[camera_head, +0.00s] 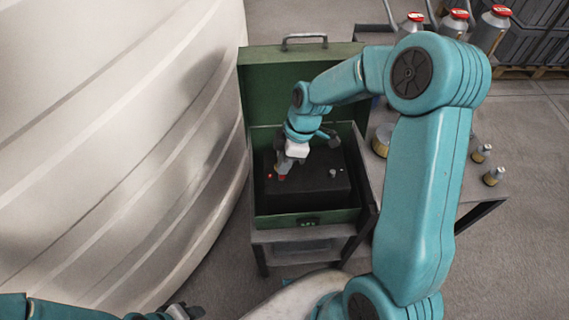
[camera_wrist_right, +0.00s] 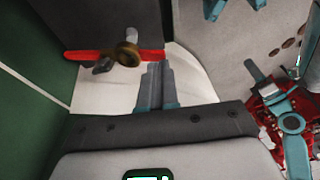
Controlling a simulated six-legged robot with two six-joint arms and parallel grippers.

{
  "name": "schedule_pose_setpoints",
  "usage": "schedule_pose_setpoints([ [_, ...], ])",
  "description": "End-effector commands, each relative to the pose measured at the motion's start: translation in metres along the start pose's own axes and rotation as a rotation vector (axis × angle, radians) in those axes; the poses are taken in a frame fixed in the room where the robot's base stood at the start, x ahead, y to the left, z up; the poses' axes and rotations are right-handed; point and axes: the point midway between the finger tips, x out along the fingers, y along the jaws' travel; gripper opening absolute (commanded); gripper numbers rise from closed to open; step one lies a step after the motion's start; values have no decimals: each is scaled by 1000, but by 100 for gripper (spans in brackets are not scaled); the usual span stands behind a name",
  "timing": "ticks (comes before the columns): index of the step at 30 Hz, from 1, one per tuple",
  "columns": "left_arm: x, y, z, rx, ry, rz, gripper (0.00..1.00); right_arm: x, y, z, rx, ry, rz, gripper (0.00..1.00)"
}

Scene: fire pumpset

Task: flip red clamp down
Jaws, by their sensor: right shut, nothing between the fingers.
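The red clamp (camera_wrist_right: 88,54) is a flat red bar with a brass-coloured knob at its middle, in the upper left of the right wrist view. In the head view, a small red spot (camera_head: 282,178) shows at my right fingertips; I cannot tell whether it is the clamp. My right gripper (camera_head: 284,167) is shut and empty over the black box. In the wrist view its fingers (camera_wrist_right: 157,72) are together just below the bar's right end; I cannot tell whether they touch it. My left gripper (camera_head: 186,312) is partly cut off at the bottom edge.
A black box (camera_head: 318,188) sits in an open green case (camera_head: 266,220) on a small stand. A large pale ribbed tank (camera_head: 110,130) rises close on the left. A table on the right holds red-capped canisters (camera_head: 495,30) and small brass parts (camera_head: 480,153).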

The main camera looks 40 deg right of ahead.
Motion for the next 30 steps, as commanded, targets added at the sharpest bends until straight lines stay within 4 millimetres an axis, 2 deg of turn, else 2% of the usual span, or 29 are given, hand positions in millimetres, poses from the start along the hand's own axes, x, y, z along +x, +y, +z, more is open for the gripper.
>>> schedule_pose_setpoints([
  [14, 2, -1, 0, 0, 0, 0, 43, 7, -2, 2, -2, 0, 5, 0],
  [17, 16, -6, 0, 0, 0, 0, 43, 16, -3, 5, -12, -3, 34, 0],
  [24, 66, -24, -1, 0, 0, 0, 43, 44, -13, 13, -59, -11, 189, 0],
  [30, 93, -33, -2, 0, 0, 0, 43, 61, -17, 18, -81, -10, 265, 0],
])
